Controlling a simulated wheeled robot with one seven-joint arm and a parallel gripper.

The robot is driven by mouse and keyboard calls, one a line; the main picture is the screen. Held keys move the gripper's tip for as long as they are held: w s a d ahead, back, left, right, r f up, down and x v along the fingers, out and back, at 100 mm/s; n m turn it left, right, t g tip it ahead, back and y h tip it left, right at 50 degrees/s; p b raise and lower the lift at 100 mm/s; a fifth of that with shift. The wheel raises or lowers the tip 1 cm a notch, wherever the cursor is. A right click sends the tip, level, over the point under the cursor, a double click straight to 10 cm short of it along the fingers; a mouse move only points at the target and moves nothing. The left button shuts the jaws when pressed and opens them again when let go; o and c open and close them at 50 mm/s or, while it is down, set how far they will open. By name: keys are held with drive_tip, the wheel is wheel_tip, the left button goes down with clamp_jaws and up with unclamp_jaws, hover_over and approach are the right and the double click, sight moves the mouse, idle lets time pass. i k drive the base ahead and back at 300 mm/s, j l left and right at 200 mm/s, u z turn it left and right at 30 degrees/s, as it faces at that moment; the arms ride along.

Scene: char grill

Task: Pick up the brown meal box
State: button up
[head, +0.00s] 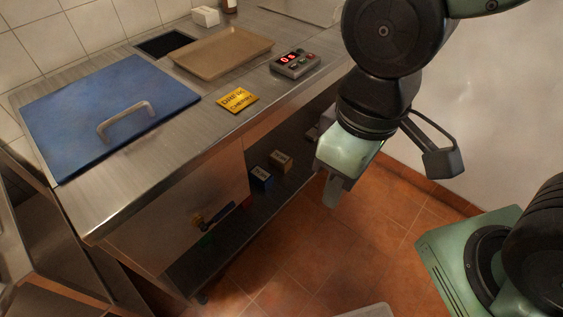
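A small brown box (281,161) with a dark mark on its front stands on the lower shelf under the steel counter, beside a blue box (261,178). The brown box is partly in shade under the counter edge. My gripper (334,190) hangs from the arm to the right of the boxes, apart from them, over the floor in this view. Its fingers point down and overlap from this angle, so I cannot tell whether it is open or shut. I see nothing held in it.
On the counter (150,150) are a blue lid (75,125) with a metal handle, a tan tray (215,55), a yellow packet (238,100) and a timer (296,63). The lower shelf (235,225) sits beneath. Orange tiled floor (305,255) is open before it; a white wall (505,110) stands right.

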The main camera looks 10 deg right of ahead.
sight(280, 161)
drive_tip(key=i+l, duration=1.1)
